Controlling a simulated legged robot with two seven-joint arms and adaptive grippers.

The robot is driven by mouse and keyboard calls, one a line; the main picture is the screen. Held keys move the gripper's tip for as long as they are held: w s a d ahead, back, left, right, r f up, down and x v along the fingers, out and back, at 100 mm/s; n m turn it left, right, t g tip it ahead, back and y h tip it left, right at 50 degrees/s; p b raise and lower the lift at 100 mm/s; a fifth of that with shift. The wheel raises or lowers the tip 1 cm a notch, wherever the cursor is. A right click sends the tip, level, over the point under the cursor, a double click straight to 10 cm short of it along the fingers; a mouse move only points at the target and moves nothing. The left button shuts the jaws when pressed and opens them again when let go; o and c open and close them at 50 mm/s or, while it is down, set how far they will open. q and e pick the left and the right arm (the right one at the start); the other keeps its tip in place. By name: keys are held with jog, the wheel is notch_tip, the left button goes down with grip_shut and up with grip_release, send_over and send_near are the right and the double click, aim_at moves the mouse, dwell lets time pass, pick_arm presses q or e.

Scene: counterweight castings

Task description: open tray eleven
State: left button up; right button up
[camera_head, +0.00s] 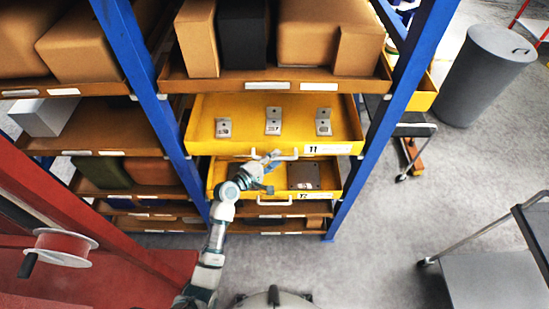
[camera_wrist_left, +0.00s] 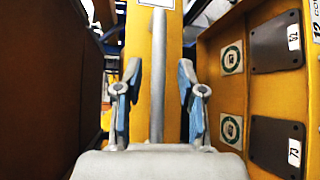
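Tray eleven (camera_head: 205,140) is a yellow tray labelled 11, standing pulled out from the rack in the head view. Three grey metal brackets (camera_head: 273,121) sit in it. Its pale bar handle (camera_head: 285,157) is on the front, partly hidden by my left gripper (camera_head: 264,167). In the left wrist view the handle (camera_wrist_left: 158,75) runs between the spread blue-padded fingers of my left gripper (camera_wrist_left: 158,105), with gaps on both sides. My left gripper is open and holds nothing. My right gripper is in neither view.
Yellow tray 12 (camera_head: 338,187), also pulled out, lies below with dark plates (camera_head: 303,176). Blue rack posts (camera_head: 152,90) stand either side. A grey bin (camera_head: 480,75) and a cart (camera_head: 490,280) are on the right.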

pick_arm(q)
jog(key=shift+w+d, duration=0.25)
jog(key=shift+d, duration=0.55)
jog(key=shift+a, duration=0.7)
grip_shut()
jog(key=shift+d, duration=0.1)
jog(key=shift+s+f, duration=0.1)
